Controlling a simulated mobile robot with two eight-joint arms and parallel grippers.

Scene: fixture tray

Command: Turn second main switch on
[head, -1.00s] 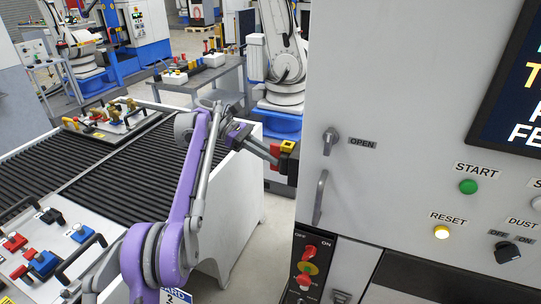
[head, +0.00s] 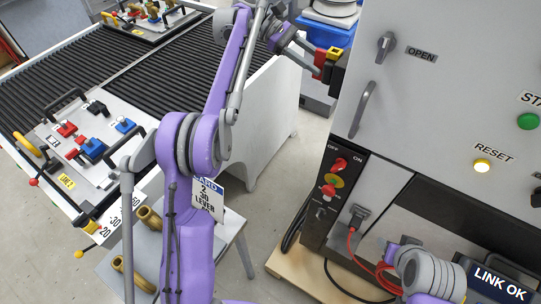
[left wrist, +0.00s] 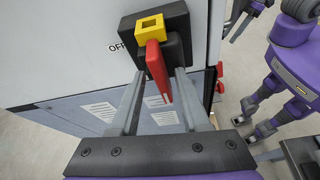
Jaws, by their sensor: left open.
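A main switch with a red handle, yellow collar and black base sits on the cabinet's left side; it shows in the head view (head: 321,62) and the left wrist view (left wrist: 155,65). In the wrist view its handle points down, slightly tilted, with a partly hidden OFF label to its left. My left gripper (head: 309,52) is open at the switch; in the wrist view its fingers (left wrist: 161,85) lie either side of the handle's lower part. Contact is unclear. My right gripper is not identifiable.
A red cable (head: 352,245) hangs from a plug below. A fixture plate (head: 85,175) lies on the roller conveyor (head: 55,85) at left.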

